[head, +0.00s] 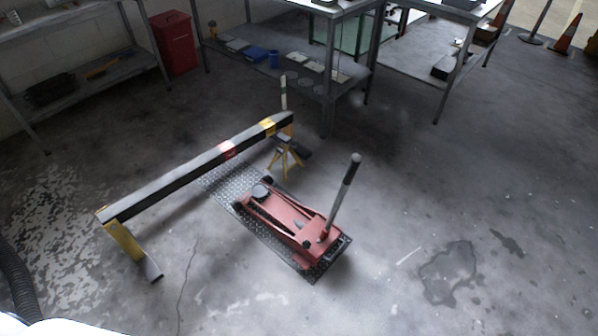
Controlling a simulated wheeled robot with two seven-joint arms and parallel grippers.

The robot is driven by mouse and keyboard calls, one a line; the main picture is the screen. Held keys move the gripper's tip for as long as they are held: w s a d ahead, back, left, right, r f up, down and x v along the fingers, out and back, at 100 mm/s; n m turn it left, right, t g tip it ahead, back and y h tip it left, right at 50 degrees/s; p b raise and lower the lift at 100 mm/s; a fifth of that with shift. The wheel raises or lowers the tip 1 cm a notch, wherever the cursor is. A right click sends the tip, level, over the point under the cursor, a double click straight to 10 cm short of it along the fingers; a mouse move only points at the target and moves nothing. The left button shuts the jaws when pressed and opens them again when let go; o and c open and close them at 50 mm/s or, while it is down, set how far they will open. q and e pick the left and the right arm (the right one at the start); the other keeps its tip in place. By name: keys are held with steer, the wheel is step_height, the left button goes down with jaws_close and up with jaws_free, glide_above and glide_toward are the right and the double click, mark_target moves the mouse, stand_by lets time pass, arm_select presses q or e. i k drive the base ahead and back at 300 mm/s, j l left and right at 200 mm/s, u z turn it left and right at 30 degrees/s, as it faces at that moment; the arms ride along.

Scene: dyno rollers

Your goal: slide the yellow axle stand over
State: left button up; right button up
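A small yellow axle stand (285,160) with splayed legs and a dark top stands on the concrete floor. It is near the far right end of a long dark beam (185,178), partly under it, and just behind a red floor jack (290,218). The beam has a red band and a yellow band and rests on a yellow leg (124,240) at its near left end. The jack sits on a metal tread plate (222,189), its handle (345,190) pointing up. Neither of my grippers is in view.
A workbench (330,85) with shelves stands behind the beam, and another stands at the back right. A red cabinet (174,43) and a shelf (85,85) are at the back left. Traffic cones (568,36) stand far right. The floor at right is clear.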

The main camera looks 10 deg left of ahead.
mark_target(282, 150)
steer(key=i+l+z, duration=0.25)
steer(key=i+l, duration=0.15)
steer(key=i+l+z, duration=0.25)
steer(key=i+l, duration=0.2)
steer(key=i+l+z, duration=0.25)
steer(key=i+l, duration=0.15)
steer(key=i+l+z, duration=0.25)
steer(key=i, duration=0.35)
steer(key=i+j+u, duration=0.2)
steer(key=i+u, duration=0.7)
steer(key=i+l+u, duration=0.2)
steer(key=i+u, duration=0.25)
steer(key=i+l+u, duration=0.45)
steer(key=i+j+u, duration=0.25)
steer(key=u, duration=0.2)
steer(key=i+u, duration=0.85)
steer(key=i+j, duration=0.15)
steer(key=i, duration=0.15)
steer(key=i+j, duration=0.2)
steer(key=i+l+z, duration=0.05)
steer(key=i, duration=0.05)
